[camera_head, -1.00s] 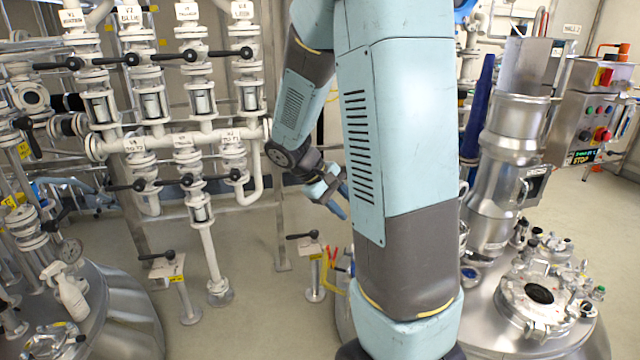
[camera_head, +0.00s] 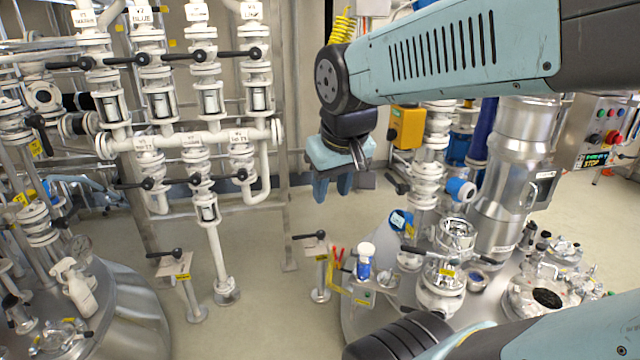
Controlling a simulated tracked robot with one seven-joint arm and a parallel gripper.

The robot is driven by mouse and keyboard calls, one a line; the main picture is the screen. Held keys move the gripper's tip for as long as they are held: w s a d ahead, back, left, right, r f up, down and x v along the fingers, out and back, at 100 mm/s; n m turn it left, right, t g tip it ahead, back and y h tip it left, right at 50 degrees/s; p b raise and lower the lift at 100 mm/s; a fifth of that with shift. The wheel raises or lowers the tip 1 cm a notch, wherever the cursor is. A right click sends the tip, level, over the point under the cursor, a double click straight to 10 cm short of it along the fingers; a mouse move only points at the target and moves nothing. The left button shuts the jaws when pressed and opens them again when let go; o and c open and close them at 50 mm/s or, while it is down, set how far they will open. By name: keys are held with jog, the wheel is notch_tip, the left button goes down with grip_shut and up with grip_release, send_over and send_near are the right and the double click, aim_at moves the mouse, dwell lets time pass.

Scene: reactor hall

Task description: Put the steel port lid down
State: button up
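My gripper (camera_head: 333,190) hangs in the middle of the head view with its two blue fingers pointing down. A small gap shows between the fingers, and I see nothing held in it. It is above open floor, to the left of the right-hand steel vessel (camera_head: 400,322). That vessel has a round port with a dark opening (camera_head: 547,297) at the lower right. I cannot make out the steel port lid for certain among the steel fittings.
White valve piping (camera_head: 205,140) with black handles fills the left. A white-and-blue container (camera_head: 365,262), gauges and valves crowd the right vessel's top. Bare floor (camera_head: 265,270) lies between the vessels.

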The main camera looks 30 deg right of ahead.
jog(key=shift+s+a+r+t+y, duration=0.45)
jog(key=shift+s+a+r, duration=0.25)
jog(key=shift+s+a, duration=0.25)
